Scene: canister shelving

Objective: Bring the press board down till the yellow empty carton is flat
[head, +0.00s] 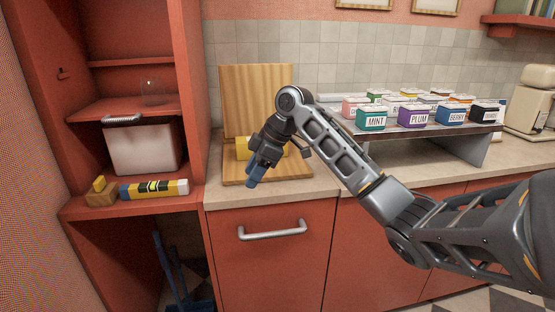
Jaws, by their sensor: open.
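The press board (257,88) is a light wooden panel standing upright at the back of a matching wooden base (300,170) on the counter. The yellow carton (243,148) stands between them, at the foot of the raised board. It looks uncrushed, and my arm hides part of it. My gripper (256,176) has blue fingers, is open and points down in front of the carton, over the base's front part. I see nothing held in it. Whether it touches the carton or the base I cannot tell.
Several labelled canisters (371,118) stand on a raised metal shelf (468,147) to the right. The counter (215,198) is bare around the base.

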